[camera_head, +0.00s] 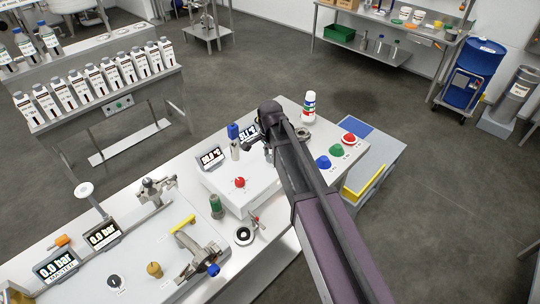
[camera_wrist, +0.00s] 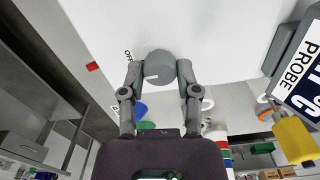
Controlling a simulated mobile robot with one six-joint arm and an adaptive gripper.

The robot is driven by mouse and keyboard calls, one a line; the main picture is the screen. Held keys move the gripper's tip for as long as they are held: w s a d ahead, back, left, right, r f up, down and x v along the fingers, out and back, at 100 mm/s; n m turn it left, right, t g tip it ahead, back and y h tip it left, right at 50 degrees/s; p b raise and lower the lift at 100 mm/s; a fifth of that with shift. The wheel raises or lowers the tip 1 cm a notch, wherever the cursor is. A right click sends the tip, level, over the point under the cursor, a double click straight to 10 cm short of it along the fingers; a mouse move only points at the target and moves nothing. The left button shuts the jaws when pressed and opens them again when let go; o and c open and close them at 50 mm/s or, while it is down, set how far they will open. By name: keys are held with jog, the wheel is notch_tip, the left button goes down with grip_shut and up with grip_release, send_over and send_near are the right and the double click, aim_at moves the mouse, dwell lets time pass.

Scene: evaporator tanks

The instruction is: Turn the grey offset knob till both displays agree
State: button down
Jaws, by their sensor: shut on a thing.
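The grey offset knob (camera_wrist: 159,66) stands on a white panel in the wrist view, with a short white mark on it and a partly covered label starting "OFF" beside it. My gripper (camera_wrist: 160,72) has its two fingers closed on either side of the knob. In the head view my arm hides the knob. One display (camera_head: 211,157) stands on the white box, its digits too small to read surely. The second display (camera_head: 248,133) is partly behind my arm. In the wrist view a display marked PROBE (camera_wrist: 303,70) is cut off at the right edge, so its value cannot be read.
A red button (camera_head: 240,182) sits on the white box. Blue (camera_head: 323,162), green (camera_head: 337,150) and red (camera_head: 349,139) knobs are right of my arm. A yellow-capped part (camera_wrist: 294,138) is near my gripper. A striped bottle (camera_head: 309,107) stands behind.

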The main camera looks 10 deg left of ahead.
jog(key=n, duration=1)
jog(key=shift+n, duration=0.4)
jog(key=n, duration=0.5)
jog(key=shift+n, duration=0.3)
jog(key=n, duration=0.5)
jog(key=shift+c, duration=1.6)
grip_release()
